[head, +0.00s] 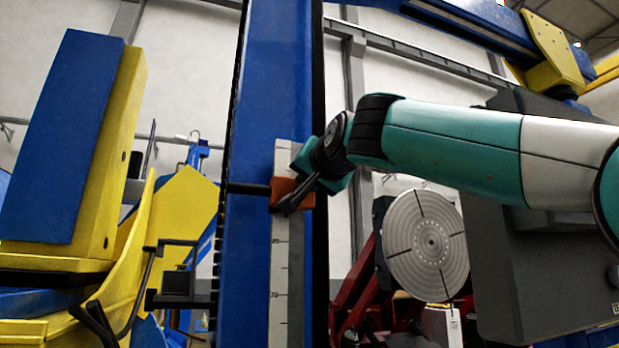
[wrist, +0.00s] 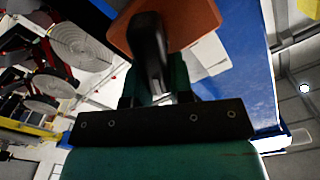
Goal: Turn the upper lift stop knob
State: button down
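The upper lift stop is an orange block (head: 284,190) on the blue column, in front of a white scale strip. Its black knob (head: 296,200) is a lever-like handle sticking out toward me, tilted in the head view. My gripper (head: 310,178) reaches in from the right and is right at the knob. In the wrist view the orange block (wrist: 190,20) is at the top, and the black knob (wrist: 149,40) reaches down between my teal fingers (wrist: 155,85). The fingers are apart with the knob between them; whether they press on it is not clear.
The blue column (head: 268,90) stands tall behind the stop, with the scale strip (head: 280,260) running down it. A black bracket (head: 175,285) lies lower left, beside yellow and blue machinery (head: 95,150). A round grey slotted plate (head: 425,245) stands behind at right.

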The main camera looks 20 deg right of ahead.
aim_at(286, 191)
jog(key=shift+a+n, duration=0.1)
jog(key=shift+n, duration=0.3)
jog(key=n, duration=0.3)
jog(key=shift+a+r, duration=0.2)
jog(key=shift+a, duration=0.1)
jog(key=n, duration=0.1)
jog(key=n+p, duration=0.1)
jog(key=shift+a+n, duration=0.3)
jog(key=n, duration=0.3)
jog(key=a+n, duration=0.1)
jog(key=n, duration=0.2)
jog(key=shift+a+f+p, duration=0.15)
jog(key=shift+f+p, duration=0.05)
jog(key=shift+p, duration=0.15)
jog(key=n, duration=0.4)
jog(key=f+n, duration=0.1)
jog(key=shift+a+n+p, duration=0.35)
jog(key=shift+a+n, duration=0.05)
jog(key=n, duration=0.3)
jog(key=f+n, duration=0.1)
jog(key=n, duration=0.1)
jog(key=shift+a+f+n+p, duration=0.1)
jog(key=shift+a+n+p, duration=0.05)
jog(key=shift+n+p, duration=0.2)
jog(key=c, duration=1)
grip_release()
